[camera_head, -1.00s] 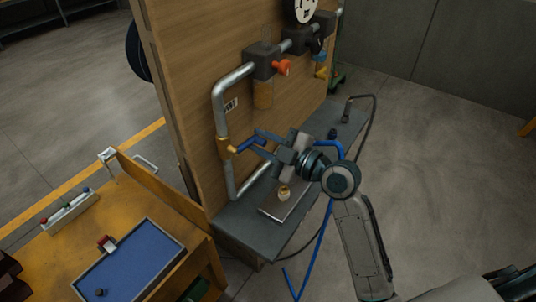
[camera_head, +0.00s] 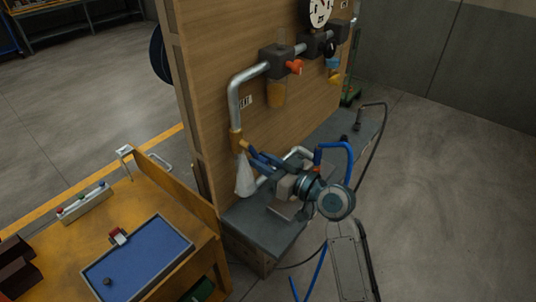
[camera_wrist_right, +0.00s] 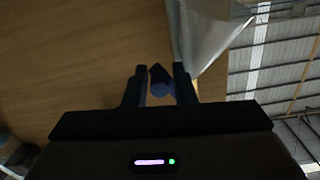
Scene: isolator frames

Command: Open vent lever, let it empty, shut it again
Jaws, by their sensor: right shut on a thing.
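A brass vent valve (camera_head: 236,142) sits on the silver pipe at the left of the wooden panel. Its blue vent lever (camera_head: 253,154) points right and slightly down. My right gripper (camera_head: 262,160) is shut on the lever. In the right wrist view the blue lever end (camera_wrist_right: 160,84) lies between the two dark fingers (camera_wrist_right: 160,90). A whitish plume (camera_head: 245,179) spreads down from the valve, and it also shows in the right wrist view (camera_wrist_right: 203,35). The round gauge (camera_head: 320,12) is at the top; its reading is too small to tell. My left gripper is out of view.
A grey bench (camera_head: 250,229) runs below the panel, with a blue hose (camera_head: 350,160) near my right wrist. An orange table with a blue tray (camera_head: 140,258) stands at left.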

